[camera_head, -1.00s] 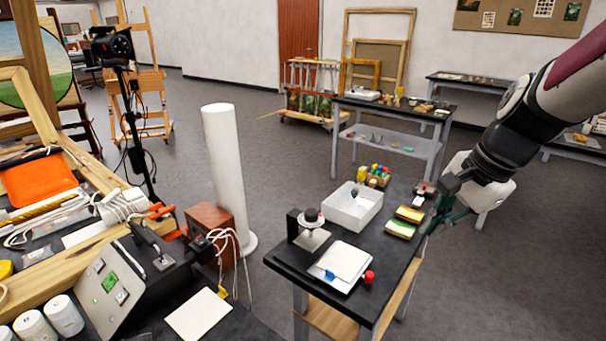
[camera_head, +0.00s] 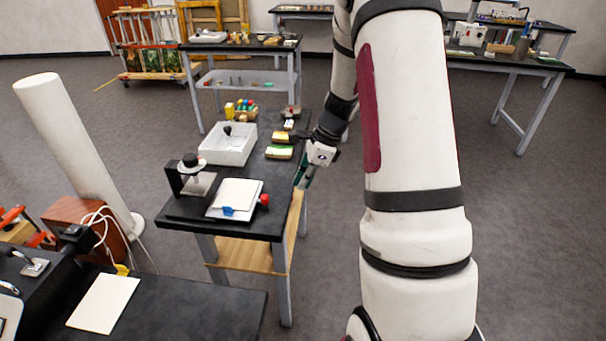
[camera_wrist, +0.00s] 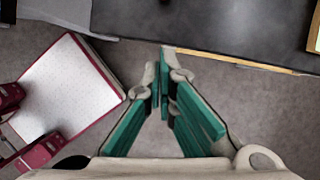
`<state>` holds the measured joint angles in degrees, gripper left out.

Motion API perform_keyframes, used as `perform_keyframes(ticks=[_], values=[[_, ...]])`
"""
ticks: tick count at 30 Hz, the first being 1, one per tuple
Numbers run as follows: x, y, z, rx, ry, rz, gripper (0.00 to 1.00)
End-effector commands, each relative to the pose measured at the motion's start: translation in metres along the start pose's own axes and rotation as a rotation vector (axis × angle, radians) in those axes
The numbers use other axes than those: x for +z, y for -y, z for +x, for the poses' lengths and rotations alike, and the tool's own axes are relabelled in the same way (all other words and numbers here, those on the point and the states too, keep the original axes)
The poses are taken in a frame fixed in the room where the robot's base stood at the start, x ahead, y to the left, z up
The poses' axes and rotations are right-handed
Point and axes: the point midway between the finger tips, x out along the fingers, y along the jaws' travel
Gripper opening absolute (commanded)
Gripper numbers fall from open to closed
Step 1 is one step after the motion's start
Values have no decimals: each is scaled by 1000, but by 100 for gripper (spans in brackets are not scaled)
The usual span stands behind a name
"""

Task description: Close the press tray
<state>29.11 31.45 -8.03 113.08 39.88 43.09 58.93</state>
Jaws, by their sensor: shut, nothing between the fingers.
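A small black press (camera_head: 190,172) with a round knob and a pale plate stands on the left side of the dark table in the head view. I cannot tell for certain which part is the press tray or how far it is out. My gripper (camera_head: 301,182) hangs just off the table's right edge, apart from the press. In the wrist view my green-padded fingers (camera_wrist: 164,72) are shut with nothing between them, over grey floor, and the press does not show there.
On the dark table (camera_head: 185,216) are a white bin (camera_head: 228,145), yellow-green blocks (camera_head: 279,151), white sheets (camera_head: 236,197) and a red knob (camera_head: 264,199). A white post (camera_head: 75,140) stands at left. Grey floor (camera_head: 530,230) is clear at right.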

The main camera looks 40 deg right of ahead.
Motion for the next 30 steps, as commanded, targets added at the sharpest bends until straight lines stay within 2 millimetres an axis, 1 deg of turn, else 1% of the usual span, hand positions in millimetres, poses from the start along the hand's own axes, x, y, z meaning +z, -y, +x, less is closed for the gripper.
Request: perform_keyframes(ticks=[1, 6, 8, 9, 12, 18, 30], values=[[0, -1, 11, 5, 1, 1, 0], [0, -1, 45, 4, 0, 0, 0], [0, -1, 55, 4, 1, 0, 0], [6, -1, 58, 2, 1, -4, 0], [21, -1, 62, 1, 0, -5, 0], [35, 0, 68, -1, 0, -3, 0], [38, 0, 69, -1, 0, -2, 0]])
